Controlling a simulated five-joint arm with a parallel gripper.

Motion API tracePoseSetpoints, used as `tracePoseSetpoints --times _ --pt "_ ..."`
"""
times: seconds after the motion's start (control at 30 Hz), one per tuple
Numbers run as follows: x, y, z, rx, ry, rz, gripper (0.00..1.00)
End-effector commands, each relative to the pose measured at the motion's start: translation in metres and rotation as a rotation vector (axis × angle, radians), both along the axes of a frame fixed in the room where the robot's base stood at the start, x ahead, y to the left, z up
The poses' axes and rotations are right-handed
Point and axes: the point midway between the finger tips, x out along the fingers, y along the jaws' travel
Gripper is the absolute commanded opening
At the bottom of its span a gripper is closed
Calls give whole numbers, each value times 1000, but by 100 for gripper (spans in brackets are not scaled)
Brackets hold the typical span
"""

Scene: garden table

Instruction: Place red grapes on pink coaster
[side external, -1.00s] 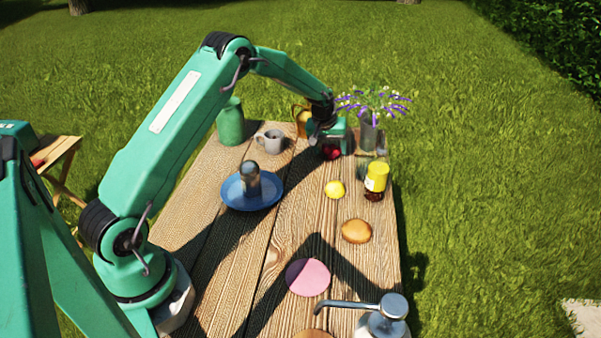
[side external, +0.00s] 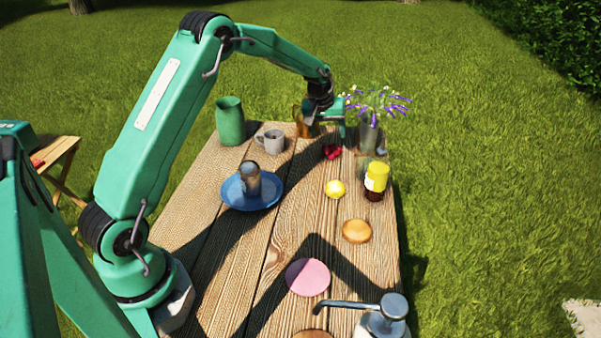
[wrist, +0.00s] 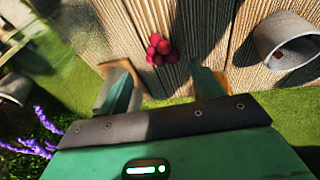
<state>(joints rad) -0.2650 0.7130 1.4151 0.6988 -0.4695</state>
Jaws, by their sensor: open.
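The red grapes (side external: 332,153) lie in a small bunch on the far part of the wooden table. They also show in the wrist view (wrist: 161,50), just beyond and between the fingertips. My gripper (side external: 330,125) is above the grapes, apart from them; in the wrist view its two fingers (wrist: 163,88) are spread with nothing between them. The pink coaster (side external: 307,277) lies flat and bare on the near part of the table, partly crossed by the arm's shadow edge.
Near the grapes stand a vase of purple flowers (side external: 368,135), a grey mug (side external: 270,141) and a green jug (side external: 230,122). A metal dispenser (side external: 382,318) stands beside the coaster.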

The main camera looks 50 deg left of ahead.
Motion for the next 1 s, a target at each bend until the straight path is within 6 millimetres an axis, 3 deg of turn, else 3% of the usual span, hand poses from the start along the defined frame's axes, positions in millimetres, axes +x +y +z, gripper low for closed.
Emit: tracePoseSetpoints --times 0.73,1.0 --pt "-3 -2 7 1 -1 -5 66" --pt "-20 -20 43 16 -15 -59 66"
